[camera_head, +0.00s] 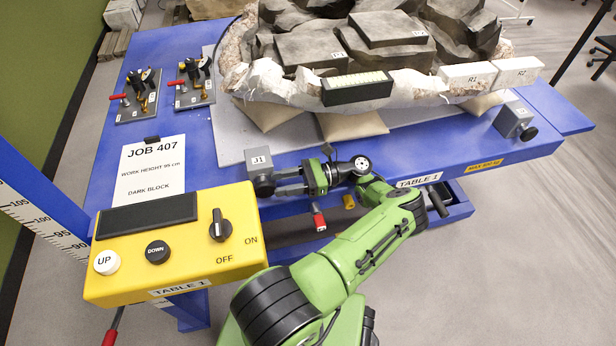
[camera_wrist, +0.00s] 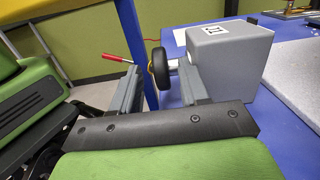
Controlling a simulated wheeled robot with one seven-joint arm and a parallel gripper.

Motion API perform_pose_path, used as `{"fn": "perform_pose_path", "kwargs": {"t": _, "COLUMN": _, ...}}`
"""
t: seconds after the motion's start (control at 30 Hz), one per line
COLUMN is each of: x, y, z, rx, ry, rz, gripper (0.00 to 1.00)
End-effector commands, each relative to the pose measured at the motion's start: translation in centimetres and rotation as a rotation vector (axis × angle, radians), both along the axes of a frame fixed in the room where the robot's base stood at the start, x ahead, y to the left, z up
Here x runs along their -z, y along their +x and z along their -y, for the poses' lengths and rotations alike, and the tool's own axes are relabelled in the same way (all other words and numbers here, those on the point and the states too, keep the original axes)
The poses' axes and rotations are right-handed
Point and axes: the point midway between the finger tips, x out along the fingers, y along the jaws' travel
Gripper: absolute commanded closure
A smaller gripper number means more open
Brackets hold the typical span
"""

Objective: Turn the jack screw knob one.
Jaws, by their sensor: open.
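The jack screw block labelled J1 (camera_head: 260,158) is a grey cube near the front edge of the blue table, and it fills the right of the wrist view (camera_wrist: 232,70). Its round black knob (camera_head: 264,187) faces the front edge; in the wrist view the knob (camera_wrist: 158,68) sits on a short silver shaft. My gripper (camera_head: 279,181) comes in from the right, level with the knob. Its fingers are apart, and in the wrist view the knob appears between the fingertips (camera_wrist: 157,72). I cannot tell whether either finger touches it.
A yellow control box (camera_head: 175,245) with UP, DOWN and ON/OFF controls stands front left. A JOB 407 sheet (camera_head: 150,172) lies behind it. A fossil block in a plaster jacket (camera_head: 240,75) fills the table's back. Another grey jack block (camera_head: 513,120) is at right.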

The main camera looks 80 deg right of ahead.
Motion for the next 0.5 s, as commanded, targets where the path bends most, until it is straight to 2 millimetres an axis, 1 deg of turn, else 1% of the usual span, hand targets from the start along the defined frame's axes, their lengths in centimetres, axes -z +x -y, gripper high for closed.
{"fn": "perform_pose_path", "kwargs": {"t": 0.03, "x": 0.3, "y": -1.1, "z": 0.6, "rx": 0.010, "ry": 0.000, "rz": 0.003, "gripper": 0.55}}
{"fn": "perform_pose_path", "kwargs": {"t": 0.33, "x": 0.6, "y": -7.4, "z": 3.9, "rx": 0.009, "ry": 0.001, "rz": -0.001, "gripper": 0.55}}
{"fn": "perform_pose_path", "kwargs": {"t": 0.4, "x": 0.6, "y": -8.5, "z": 4.4, "rx": 0.006, "ry": 0.000, "rz": -0.003, "gripper": 0.55}}
{"fn": "perform_pose_path", "kwargs": {"t": 0.5, "x": 0.6, "y": -9.5, "z": 4.9, "rx": 0.004, "ry": 0.001, "rz": -0.003, "gripper": 0.55}}
